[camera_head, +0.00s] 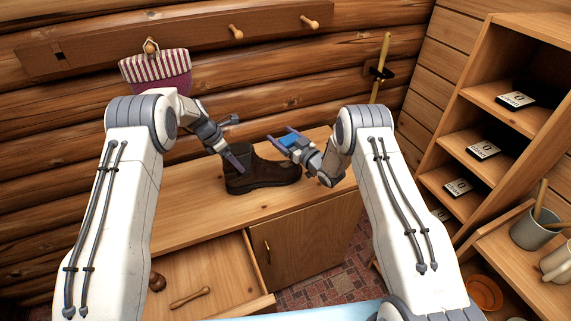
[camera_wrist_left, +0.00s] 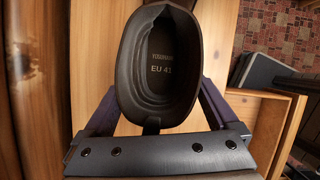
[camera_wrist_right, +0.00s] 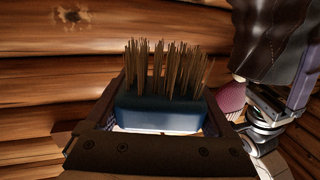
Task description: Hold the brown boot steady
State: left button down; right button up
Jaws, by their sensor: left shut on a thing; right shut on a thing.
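The brown boot (camera_head: 275,173) stands upright on the wooden cabinet top, its toe pointing right. My left gripper (camera_head: 236,163) is shut on the boot's shaft, one finger showing on the near side. In the left wrist view I look down into the boot's opening (camera_wrist_left: 165,60), with "EU 41" on the insole and a finger on each side. My right gripper (camera_head: 287,141) is shut on a blue-backed brush (camera_wrist_right: 160,116) with brown bristles. It holds the brush above the boot's toe side, apart from the boot. The boot (camera_wrist_right: 275,45) also shows at upper right in the right wrist view.
The wooden cabinet top (camera_head: 185,210) is clear left of the boot. Below it, an open drawer (camera_head: 215,285) holds a wooden-handled tool (camera_head: 190,297). A striped bag (camera_head: 157,70) hangs on a wall peg. Shelves (camera_head: 480,110) with labelled cards stand at right.

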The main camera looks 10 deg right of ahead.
jog(key=shift+r, duration=0.15)
notch_tip(320, 180, up, 8)
jog(key=shift+f, duration=0.25)
dwell(0.4)
jog(key=shift+f, duration=0.1)
notch_tip(320, 180, down, 14)
dwell(1.6)
jog(key=shift+f, duration=0.2)
dwell(0.4)
